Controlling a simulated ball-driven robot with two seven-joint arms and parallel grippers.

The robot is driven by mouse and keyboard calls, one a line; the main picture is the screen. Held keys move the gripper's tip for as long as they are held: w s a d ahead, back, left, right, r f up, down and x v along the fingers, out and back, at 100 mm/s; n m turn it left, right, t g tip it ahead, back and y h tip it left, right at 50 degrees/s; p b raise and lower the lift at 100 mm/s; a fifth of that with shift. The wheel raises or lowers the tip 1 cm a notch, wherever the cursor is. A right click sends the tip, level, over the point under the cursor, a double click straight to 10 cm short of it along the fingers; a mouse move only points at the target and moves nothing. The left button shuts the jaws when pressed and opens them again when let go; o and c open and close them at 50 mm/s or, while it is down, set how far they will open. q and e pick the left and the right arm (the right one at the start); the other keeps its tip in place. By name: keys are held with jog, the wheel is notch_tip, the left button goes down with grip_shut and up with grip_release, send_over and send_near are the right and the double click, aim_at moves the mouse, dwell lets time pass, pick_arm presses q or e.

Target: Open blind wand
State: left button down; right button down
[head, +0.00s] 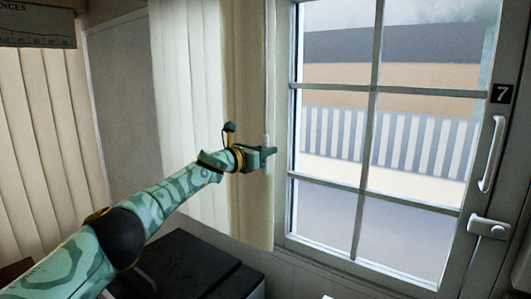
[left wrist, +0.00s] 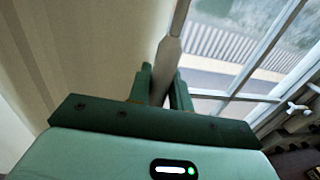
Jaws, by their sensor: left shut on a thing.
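The blind wand (head: 267,152) is a thin, pale upright rod at the right edge of the gathered vertical blinds (head: 195,110), beside the window. My left gripper (head: 270,158) is shut on the wand near the window's left frame. In the left wrist view the wand (left wrist: 168,60) runs up from between the two green fingers of my left gripper (left wrist: 163,88). The part of the wand between the fingers is partly hidden. My right gripper is in neither view.
A paned window (head: 370,140) with a white frame fills the right side. It has a long white handle (head: 492,153) and a lower latch (head: 488,228). A dark box-like object (head: 185,265) stands below my left arm. More vertical slats (head: 40,130) hang at far left.

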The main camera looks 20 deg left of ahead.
pick_arm(q)
jog(key=c, duration=1.3)
grip_release()
jog(key=p+v, duration=0.1)
jog(key=v, duration=1.5)
jog(key=shift+s+p, duration=0.2)
jog(key=shift+p, duration=0.15)
jog(key=shift+f, duration=0.1)
